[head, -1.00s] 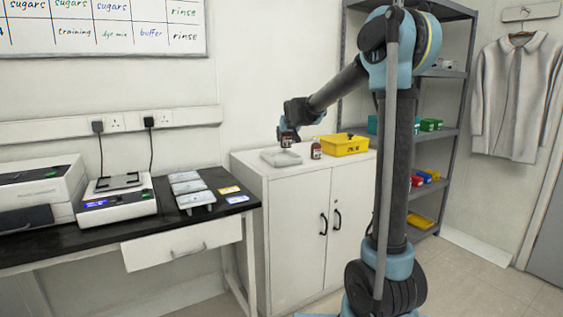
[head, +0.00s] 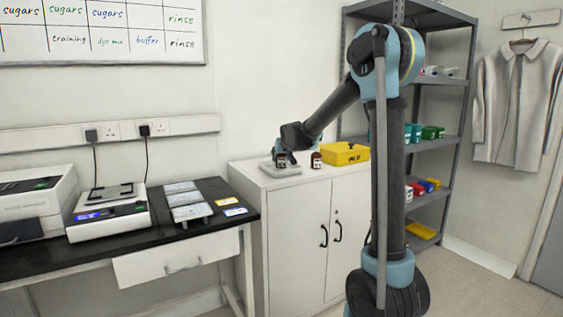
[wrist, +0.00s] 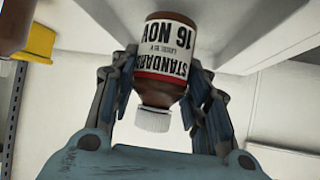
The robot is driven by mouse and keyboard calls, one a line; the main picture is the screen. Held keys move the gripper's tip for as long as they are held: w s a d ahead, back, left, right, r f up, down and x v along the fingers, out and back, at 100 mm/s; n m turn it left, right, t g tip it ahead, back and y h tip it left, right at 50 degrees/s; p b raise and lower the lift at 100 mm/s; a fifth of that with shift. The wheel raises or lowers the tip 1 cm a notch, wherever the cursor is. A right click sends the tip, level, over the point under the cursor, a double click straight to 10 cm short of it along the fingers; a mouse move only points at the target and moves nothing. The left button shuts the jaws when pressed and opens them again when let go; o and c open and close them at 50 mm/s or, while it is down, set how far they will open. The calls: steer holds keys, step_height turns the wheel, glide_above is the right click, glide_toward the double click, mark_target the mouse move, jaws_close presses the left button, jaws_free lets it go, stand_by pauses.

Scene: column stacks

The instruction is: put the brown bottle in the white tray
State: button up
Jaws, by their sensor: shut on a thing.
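A brown bottle (head: 281,161) with a white label shows at the tray in the head view. In the wrist view the same bottle (wrist: 165,85) appears inverted, with its white cap (wrist: 153,120) towards the bottom; its label reads STANDARD 16 NOV. My gripper (head: 283,152) is shut on it, a finger on each side. The white tray (head: 284,172) lies on the cabinet top below the bottle. I cannot tell whether the bottle's base touches the tray floor.
A second brown bottle (head: 316,160) stands right of the tray on the white cabinet (head: 295,220). A yellow bin (head: 345,154) stands beside it. A black-topped bench (head: 120,238) with a balance (head: 108,212) is at the left. A grey shelf rack stands behind.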

steer(key=shift+f, duration=0.75)
steer(key=o, duration=1.2)
